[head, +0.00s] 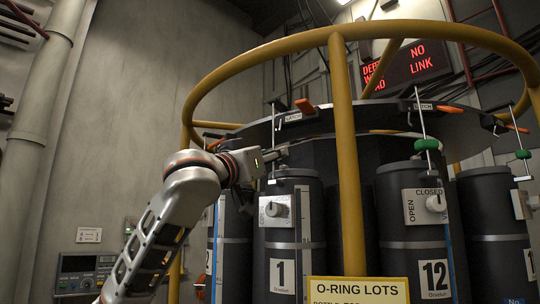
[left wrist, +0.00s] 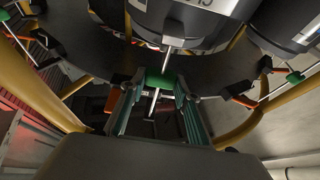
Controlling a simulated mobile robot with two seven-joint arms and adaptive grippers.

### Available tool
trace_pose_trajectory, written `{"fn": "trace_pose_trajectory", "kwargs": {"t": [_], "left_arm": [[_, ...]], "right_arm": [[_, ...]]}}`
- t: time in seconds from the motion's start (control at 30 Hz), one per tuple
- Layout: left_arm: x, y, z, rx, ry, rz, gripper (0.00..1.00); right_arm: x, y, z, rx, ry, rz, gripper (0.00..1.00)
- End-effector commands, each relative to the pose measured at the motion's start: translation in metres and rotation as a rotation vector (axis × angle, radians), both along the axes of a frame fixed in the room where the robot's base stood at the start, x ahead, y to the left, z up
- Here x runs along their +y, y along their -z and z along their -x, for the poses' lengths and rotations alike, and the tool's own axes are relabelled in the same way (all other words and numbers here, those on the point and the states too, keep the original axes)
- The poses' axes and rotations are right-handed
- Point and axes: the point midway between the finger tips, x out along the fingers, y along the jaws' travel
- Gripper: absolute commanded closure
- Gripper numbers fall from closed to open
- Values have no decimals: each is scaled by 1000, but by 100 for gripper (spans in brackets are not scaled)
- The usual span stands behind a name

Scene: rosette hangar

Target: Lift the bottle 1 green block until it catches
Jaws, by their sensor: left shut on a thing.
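Bottle 1 (head: 268,240) is a dark cylinder with a white "1" label and a knob plate. My left gripper (head: 272,160) is level with its top, on its rod. The green block of bottle 1 is hidden behind the gripper in the head view. In the left wrist view the green block (left wrist: 160,79) sits on a thin rod between the fingertips of my left gripper (left wrist: 158,92), which is shut on it. Above, a latch label and an orange lever (head: 305,106) sit at the dark ring plate (head: 250,134). My right gripper is not in view.
A yellow ring rail (head: 260,52) with a yellow post (head: 345,170) stands in front of the bottles. Bottle 12 (head: 402,215) has its own green block (head: 426,145). A "NO LINK" sign (head: 405,65) hangs behind. An "O-RING LOTS" sign (head: 358,290) is at the bottom.

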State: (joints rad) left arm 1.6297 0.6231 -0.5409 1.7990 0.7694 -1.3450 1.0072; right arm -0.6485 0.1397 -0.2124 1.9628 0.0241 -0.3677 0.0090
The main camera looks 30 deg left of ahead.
Motion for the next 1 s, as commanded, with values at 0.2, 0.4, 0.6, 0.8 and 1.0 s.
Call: {"fn": "trace_pose_trajectory", "kwargs": {"t": [0.2,0.4,0.6,0.8,1.0], "left_arm": [[0,-13,1,-1,0,0,99],[0,-22,1,-2,0,0,99],[0,-31,1,-3,-1,2,99],[1,-41,1,-3,-1,2,99],[0,-49,1,-3,-1,2,99]], "right_arm": [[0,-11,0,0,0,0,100],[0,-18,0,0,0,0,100],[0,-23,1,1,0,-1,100],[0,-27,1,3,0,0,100],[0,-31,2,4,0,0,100]]}}
